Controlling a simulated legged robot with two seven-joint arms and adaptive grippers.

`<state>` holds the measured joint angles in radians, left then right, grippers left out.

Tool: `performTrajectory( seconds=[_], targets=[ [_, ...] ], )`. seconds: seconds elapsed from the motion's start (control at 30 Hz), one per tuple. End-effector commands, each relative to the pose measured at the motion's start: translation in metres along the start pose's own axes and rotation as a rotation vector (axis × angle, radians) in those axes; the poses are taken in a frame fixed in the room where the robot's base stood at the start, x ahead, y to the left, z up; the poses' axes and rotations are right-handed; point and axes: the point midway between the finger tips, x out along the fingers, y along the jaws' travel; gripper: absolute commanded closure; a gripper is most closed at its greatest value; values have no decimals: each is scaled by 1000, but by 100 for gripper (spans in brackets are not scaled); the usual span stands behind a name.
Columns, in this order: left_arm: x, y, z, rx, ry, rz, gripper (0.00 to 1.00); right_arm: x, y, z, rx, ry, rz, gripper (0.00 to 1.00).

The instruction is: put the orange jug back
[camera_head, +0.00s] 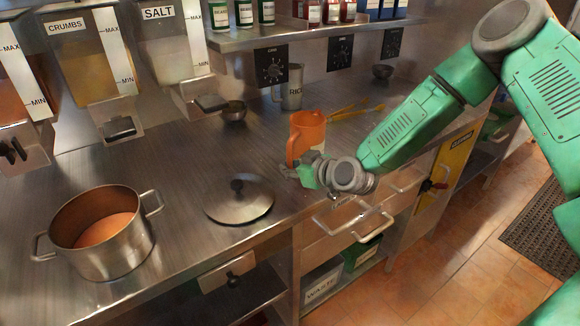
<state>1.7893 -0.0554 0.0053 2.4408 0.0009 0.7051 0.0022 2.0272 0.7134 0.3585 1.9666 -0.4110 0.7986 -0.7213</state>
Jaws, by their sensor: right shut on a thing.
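The fingertips are small and partly hidden by the wrist, so the exact grip point is unclear. I cannot tell whether the jug's base touches the counter. My left gripper is not in view.
A steel pot (105,238) and a round lid (239,199) are on the counter at left. A metal jug (291,88) and yellow tongs (350,110) are behind the orange jug. Dispensers (85,55) hang at upper left. A shelf (290,36) holds several jars.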

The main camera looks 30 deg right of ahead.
Motion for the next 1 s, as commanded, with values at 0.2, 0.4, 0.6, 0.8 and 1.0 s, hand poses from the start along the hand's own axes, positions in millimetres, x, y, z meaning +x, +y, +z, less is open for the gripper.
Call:
performTrajectory(
  seconds=[0.2,0.4,0.6,0.8,1.0],
  targets=[
    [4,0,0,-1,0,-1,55,2,3,4,2,2,0,100],
    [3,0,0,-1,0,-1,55,1,6,6,5,3,-1,73],
    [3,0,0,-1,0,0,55,1,5,6,5,3,-1,73],
    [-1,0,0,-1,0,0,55,0,2,-1,3,2,0,73],
    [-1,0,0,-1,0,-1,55,-33,2,-2,4,4,0,73]
  ],
)
